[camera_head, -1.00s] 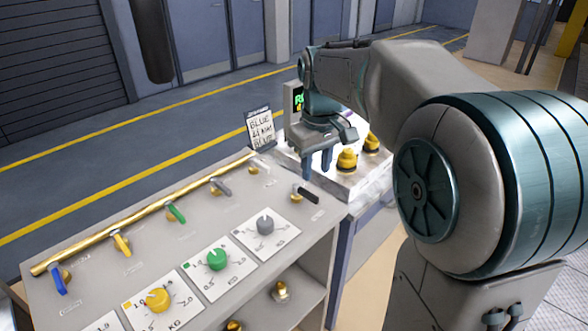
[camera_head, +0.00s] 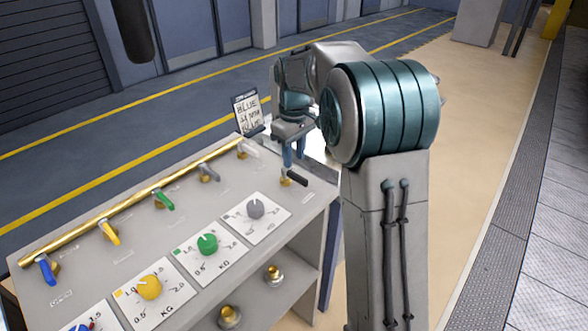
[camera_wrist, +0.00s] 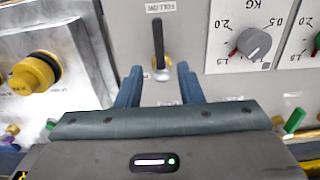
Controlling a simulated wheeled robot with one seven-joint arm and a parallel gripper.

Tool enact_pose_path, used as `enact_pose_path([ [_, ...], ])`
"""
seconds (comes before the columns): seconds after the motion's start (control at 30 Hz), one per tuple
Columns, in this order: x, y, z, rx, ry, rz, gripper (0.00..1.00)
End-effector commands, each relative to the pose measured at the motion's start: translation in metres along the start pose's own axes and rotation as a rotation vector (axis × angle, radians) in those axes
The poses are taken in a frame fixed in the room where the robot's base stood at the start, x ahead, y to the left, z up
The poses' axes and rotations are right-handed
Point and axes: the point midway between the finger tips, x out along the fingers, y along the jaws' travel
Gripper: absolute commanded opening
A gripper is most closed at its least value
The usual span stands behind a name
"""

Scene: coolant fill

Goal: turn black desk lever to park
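The black desk lever (camera_head: 295,178) is at the right end of the grey desk, on a brass pivot. In the wrist view the black lever (camera_wrist: 158,42) points straight up the picture, toward a label that seems to read "FOLLOW". My gripper (camera_head: 293,160) hangs fingers-down close to the lever's pivot end. The brass pivot (camera_wrist: 161,72) shows just beyond the fingertips. I see no contact.
Other small levers in blue (camera_head: 46,270), yellow (camera_head: 109,232), green (camera_head: 164,200) and grey (camera_head: 210,173) line the desk beside a brass rail (camera_head: 140,198). A grey dial (camera_head: 255,209) is near the black lever. A metal panel with a yellow knob (camera_wrist: 34,74) stands beside the desk.

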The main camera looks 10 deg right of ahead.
Motion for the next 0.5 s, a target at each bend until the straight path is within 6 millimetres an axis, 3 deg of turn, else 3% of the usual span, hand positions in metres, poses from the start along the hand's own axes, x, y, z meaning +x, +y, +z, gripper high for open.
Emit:
enact_pose_path([
  [0.2,0.036,0.0,0.0,0.0,-0.001,-0.001,0.34],
  [0.5,0.05,0.0,0.0,0.001,0.001,0.001,0.34],
])
